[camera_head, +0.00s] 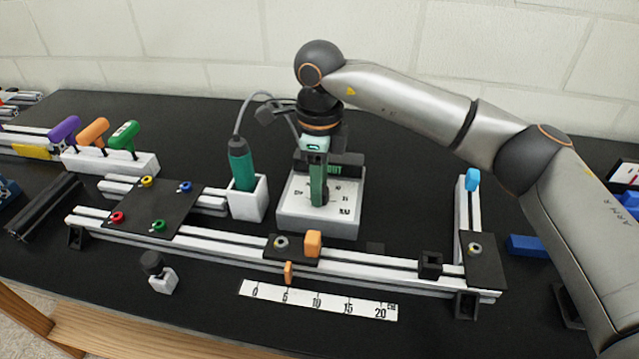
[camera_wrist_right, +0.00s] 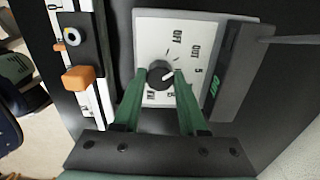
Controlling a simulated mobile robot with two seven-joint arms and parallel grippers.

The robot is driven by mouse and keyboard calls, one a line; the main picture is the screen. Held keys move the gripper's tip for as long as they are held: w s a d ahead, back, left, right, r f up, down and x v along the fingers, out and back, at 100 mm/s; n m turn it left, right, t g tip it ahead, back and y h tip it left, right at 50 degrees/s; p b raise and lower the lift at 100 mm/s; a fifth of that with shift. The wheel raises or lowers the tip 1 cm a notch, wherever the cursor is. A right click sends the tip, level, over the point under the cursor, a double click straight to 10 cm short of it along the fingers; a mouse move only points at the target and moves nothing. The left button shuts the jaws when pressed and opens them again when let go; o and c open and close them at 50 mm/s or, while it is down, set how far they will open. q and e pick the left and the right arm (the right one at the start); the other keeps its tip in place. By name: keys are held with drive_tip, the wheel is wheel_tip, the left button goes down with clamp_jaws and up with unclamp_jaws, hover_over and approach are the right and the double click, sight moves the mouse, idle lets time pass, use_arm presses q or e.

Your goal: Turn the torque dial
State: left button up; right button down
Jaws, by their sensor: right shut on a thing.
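The torque dial (camera_wrist_right: 160,74) is a dark round knob with a light pointer line, in the middle of a white panel printed with marks. The panel is the sloped face of a white box (camera_head: 319,226) at the middle of the table in the head view. My right gripper (camera_wrist_right: 160,80) points down at the panel, its two green fingers on either side of the dial and shut on it. In the head view my right gripper (camera_head: 318,200) hides the dial. My left gripper is not in view.
A green screwdriver (camera_head: 242,165) stands in a white holder (camera_head: 249,199) just left of the box. An aluminium frame (camera_head: 365,272) with orange blocks lies in front. A ruler strip (camera_head: 318,299) lies nearer. Several coloured handles stand at the left.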

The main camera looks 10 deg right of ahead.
idle(0.5)
drive_tip(key=shift+c, duration=2.3)
unclamp_jaws()
wheel_tip(320, 180, up, 13)
drive_tip(key=shift+f, duration=0.2)
